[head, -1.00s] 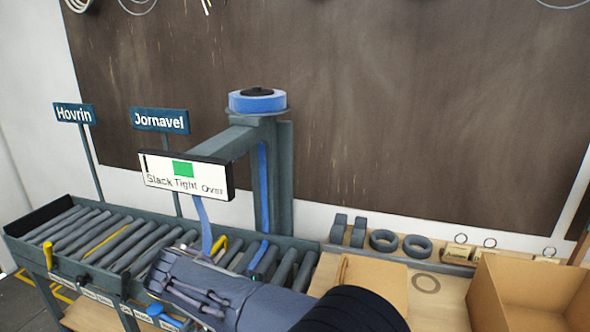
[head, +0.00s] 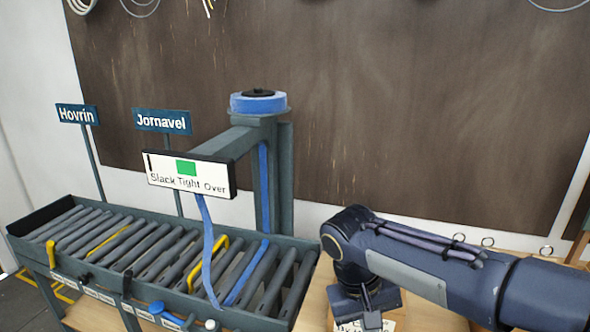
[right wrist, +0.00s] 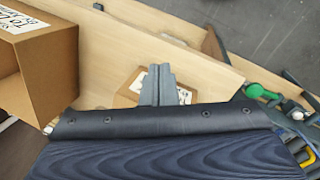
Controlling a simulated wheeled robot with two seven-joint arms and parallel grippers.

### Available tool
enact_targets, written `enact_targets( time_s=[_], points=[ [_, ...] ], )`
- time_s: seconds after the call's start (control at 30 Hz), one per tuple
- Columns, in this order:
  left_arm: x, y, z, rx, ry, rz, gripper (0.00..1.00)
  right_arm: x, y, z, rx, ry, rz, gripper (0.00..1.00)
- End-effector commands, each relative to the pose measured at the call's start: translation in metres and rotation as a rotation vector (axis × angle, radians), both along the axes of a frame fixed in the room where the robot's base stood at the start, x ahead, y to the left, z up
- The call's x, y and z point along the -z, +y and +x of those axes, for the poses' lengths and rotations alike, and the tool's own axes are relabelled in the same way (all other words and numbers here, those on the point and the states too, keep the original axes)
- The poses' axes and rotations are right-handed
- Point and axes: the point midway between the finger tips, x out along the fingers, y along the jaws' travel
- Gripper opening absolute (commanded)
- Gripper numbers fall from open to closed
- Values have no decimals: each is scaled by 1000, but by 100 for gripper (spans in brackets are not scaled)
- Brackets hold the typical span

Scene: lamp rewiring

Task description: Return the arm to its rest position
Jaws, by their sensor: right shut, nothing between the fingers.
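My right arm comes in from the right in the head view and bends downward over the wooden bench. My right gripper (head: 369,312) points down near the bottom edge of that view. In the right wrist view the right gripper (right wrist: 160,80) has its two fingers pressed together, with nothing between them, above the bench and a labelled cardboard box. My left gripper does not show in either view.
A roller conveyor (head: 150,262) runs along the left, with a blue strap (head: 207,250) hanging from the gauge board (head: 188,174). A blue tape roll (head: 258,103) tops the post. An open cardboard box (right wrist: 52,78) stands left in the wrist view. Bench surface (right wrist: 200,70) is partly clear.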

Motion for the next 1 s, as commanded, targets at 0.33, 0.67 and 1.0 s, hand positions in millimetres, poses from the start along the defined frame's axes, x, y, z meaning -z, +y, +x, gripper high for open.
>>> enact_targets(
  time_s=[0.33, 0.67, 1.0],
  points=[
    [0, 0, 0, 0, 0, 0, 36, 11, -76, -108, 111, -227, 505, 0],
    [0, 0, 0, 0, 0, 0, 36, 34, -76, -156, 192, -505, 630, 0],
    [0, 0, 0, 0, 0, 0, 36, 37, -76, -159, 198, -529, 634, 0]
  ],
)
